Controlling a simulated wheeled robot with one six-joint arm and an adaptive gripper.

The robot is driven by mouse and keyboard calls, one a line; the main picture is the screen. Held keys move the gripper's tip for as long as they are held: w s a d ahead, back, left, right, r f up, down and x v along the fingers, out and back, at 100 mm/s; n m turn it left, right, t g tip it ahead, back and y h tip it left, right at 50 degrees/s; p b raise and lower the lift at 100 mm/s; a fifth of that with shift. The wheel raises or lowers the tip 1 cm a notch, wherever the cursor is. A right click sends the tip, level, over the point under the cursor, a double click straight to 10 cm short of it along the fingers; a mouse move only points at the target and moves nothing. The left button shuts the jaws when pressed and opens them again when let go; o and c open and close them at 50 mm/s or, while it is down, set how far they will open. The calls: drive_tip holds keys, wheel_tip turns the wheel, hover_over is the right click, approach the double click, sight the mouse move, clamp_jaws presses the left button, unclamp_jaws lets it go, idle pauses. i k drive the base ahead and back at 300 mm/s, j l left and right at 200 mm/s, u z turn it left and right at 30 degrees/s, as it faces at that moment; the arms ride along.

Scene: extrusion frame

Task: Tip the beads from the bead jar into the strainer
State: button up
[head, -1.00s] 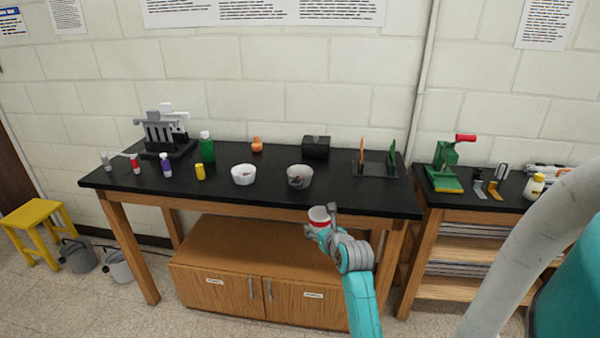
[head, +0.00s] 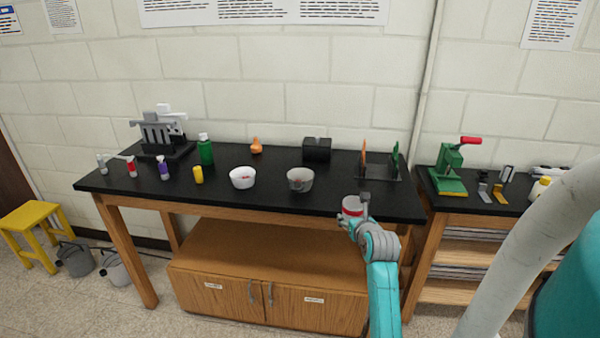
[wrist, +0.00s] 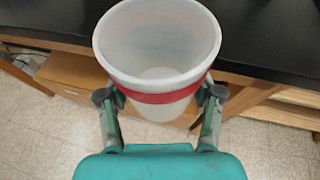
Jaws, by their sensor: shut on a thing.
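My gripper (head: 354,217) is shut around a pale, translucent jar with a red band (head: 352,205), which I take for the bead jar. It is in front of the bench's right front edge. The wrist view shows the jar (wrist: 158,45) between both fingers (wrist: 160,100), mouth toward the camera; its visible inside looks empty, with no beads. A grey bowl (head: 300,181), probably the strainer, stands on the black bench, left of and beyond my gripper. Its contents are too small to make out. A white bowl (head: 242,178) with small reddish bits stands left of it.
The black bench top (head: 270,203) is clear along its front. A black box (head: 316,149) and a rack with orange and green plates (head: 379,168) stand behind. Small bottles and a green bottle (head: 205,149) are at left. A green press (head: 449,168) stands on the right bench.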

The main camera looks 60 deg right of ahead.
sight(302, 174)
drive_tip(key=i+l, duration=0.2)
drive_tip(key=l, duration=0.15)
drive_tip(key=i+l, duration=0.15)
drive_tip(key=l, duration=0.2)
drive_tip(key=i+l, duration=0.2)
drive_tip(key=l, duration=0.15)
